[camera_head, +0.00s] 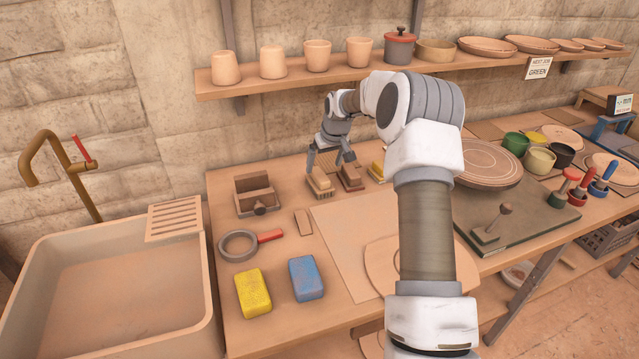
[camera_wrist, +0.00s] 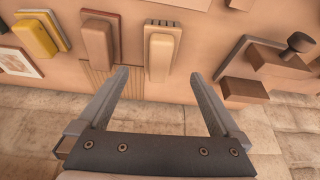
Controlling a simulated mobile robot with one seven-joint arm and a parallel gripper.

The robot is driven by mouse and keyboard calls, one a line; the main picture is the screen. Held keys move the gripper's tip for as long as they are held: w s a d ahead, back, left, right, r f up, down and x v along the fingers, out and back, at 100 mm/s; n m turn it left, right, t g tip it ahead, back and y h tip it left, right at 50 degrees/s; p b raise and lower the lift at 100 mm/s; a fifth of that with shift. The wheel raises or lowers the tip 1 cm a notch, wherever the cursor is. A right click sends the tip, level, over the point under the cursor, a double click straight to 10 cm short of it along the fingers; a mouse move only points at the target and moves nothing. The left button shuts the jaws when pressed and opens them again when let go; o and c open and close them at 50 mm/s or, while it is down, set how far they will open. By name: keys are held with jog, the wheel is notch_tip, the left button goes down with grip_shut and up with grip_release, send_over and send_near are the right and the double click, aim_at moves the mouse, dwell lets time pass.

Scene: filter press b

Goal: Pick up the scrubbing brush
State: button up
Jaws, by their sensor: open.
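A tan wooden block that looks like the scrubbing brush (camera_head: 320,186) lies on the table at the back, below my gripper (camera_head: 331,164). In the wrist view this brush (camera_wrist: 163,48) is upper centre, with a row of dark marks at its far end. My gripper (camera_wrist: 157,74) is open and empty. Its fingertips point toward the brush's near end, one on either side in the picture. I see no contact, and the height gap is unclear. A reddish-brown block (camera_head: 350,178) lies just right of the brush in the head view; it also shows in the wrist view (camera_wrist: 98,42).
A yellow-edged block (camera_head: 377,171) lies further right. A wooden holder (camera_head: 255,194) stands to the left. A ribbed wooden piece (camera_wrist: 128,83) lies close by the brush. The wall and shelf (camera_head: 300,84) rise behind; yellow (camera_head: 253,293) and blue (camera_head: 306,278) sponges lie in front.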

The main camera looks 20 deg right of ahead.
aim_at(320, 175)
jog(key=shift+x, duration=4.15)
jog(key=c, duration=1.4)
jog(key=shift+r, duration=0.1)
notch_tip(320, 175, up, 4)
jog(key=shift+r, duration=0.1)
jog(key=d+r, duration=0.1)
jog(key=d, duration=0.2)
jog(key=w+d+r, duration=0.1)
jog(key=d+r, duration=0.1)
jog(key=d, duration=0.1)
jog(key=d+r, duration=0.2)
jog(key=d, duration=0.1)
jog(key=shift+w+d+p, duration=0.1)
jog(key=shift+w+p, duration=0.25)
jog(key=shift+p, duration=0.05)
jog(key=shift+w+d+r+p, duration=0.1)
jog(key=shift+d+r+p, duration=0.1)
jog(key=shift+d+r, duration=0.3)
jog(key=shift+w+d+r+p, duration=0.1)
jog(key=shift+d+r+p, duration=0.15)
jog(key=shift+d, duration=0.4)
